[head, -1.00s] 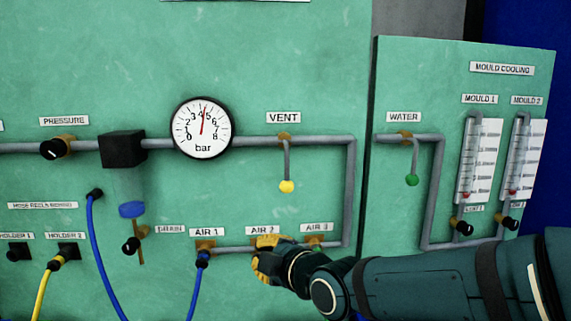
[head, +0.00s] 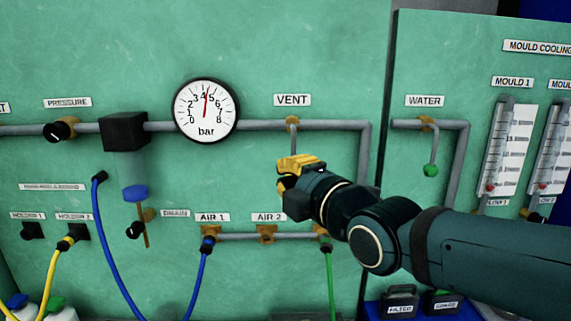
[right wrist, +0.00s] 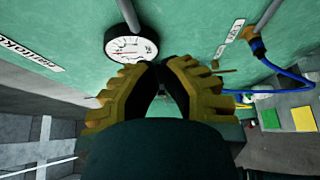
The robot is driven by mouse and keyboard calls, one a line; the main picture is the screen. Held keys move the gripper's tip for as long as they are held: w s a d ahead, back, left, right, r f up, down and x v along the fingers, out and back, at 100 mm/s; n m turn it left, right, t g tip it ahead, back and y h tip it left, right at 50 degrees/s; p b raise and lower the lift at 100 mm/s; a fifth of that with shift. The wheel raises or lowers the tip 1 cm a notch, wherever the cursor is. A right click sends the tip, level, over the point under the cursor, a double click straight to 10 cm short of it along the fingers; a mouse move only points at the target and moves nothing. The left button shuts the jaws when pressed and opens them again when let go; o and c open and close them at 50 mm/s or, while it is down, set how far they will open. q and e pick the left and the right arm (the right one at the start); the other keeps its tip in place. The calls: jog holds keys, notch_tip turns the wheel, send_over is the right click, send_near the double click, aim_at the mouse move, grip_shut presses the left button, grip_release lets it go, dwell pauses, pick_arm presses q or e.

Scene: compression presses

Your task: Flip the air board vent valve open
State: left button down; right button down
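The vent valve (head: 293,126) sits on the grey pipe under the VENT label, right of the pressure gauge. Its lever (head: 294,145) hangs down from the pipe. The lever's lower end and its yellow knob are hidden behind my right gripper (head: 292,164). My right gripper's yellow fingers are in front of the lever's lower part; I cannot tell whether they touch it. In the right wrist view the fingertips (right wrist: 159,65) come together with nothing visible between them. My left gripper is not in view.
The gauge (head: 206,111) reads about 4 bar. The water valve's green-knobbed lever (head: 430,168) hangs on the right panel. Blue hoses (head: 203,270) and a green hose (head: 329,280) hang below. Black-handled cases (head: 400,303) stand low at the right.

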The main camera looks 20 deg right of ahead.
aim_at(293, 153)
jog(key=p+x, duration=0.1)
jog(key=x, duration=0.9)
jog(key=shift+s+d+p, duration=0.15)
jog(key=shift+d+p, duration=0.05)
jog(key=shift+d, duration=0.85)
jog(key=shift+s+d+p, duration=0.15)
jog(key=shift+s+d, duration=0.05)
jog(key=shift+d, duration=0.85)
